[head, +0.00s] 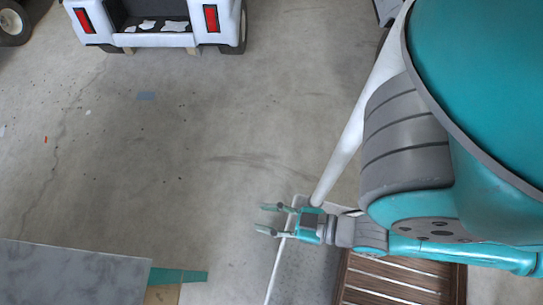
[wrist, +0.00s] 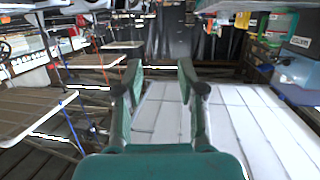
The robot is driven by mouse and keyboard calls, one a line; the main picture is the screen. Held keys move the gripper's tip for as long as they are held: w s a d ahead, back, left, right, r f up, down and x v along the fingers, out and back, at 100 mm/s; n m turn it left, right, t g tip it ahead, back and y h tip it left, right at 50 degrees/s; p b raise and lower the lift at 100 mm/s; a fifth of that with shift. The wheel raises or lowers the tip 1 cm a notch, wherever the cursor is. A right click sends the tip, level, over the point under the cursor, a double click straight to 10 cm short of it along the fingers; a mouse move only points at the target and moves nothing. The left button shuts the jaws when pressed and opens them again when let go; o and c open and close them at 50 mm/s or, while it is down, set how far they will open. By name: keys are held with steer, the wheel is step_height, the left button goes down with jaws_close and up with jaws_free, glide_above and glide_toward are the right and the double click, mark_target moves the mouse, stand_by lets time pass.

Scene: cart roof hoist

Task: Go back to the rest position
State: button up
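My gripper (head: 272,220) shows at the lower middle of the head view, at the end of my teal and grey arm. Its two fingers stand apart with nothing between them. In the wrist view my gripper (wrist: 158,80) is also open and empty, its fingertips pointing away from the camera.
A white cart with red lights (head: 160,38) stands at the top left of the head view. A grey tabletop (head: 70,272) is at the lower left. A wooden slatted surface (head: 400,280) lies below my arm.

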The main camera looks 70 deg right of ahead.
steer(key=s+r, duration=0.1)
steer(key=s+d+h, duration=0.1)
steer(key=shift+s+r+m, duration=0.3)
steer(key=shift+r+m, duration=0.1)
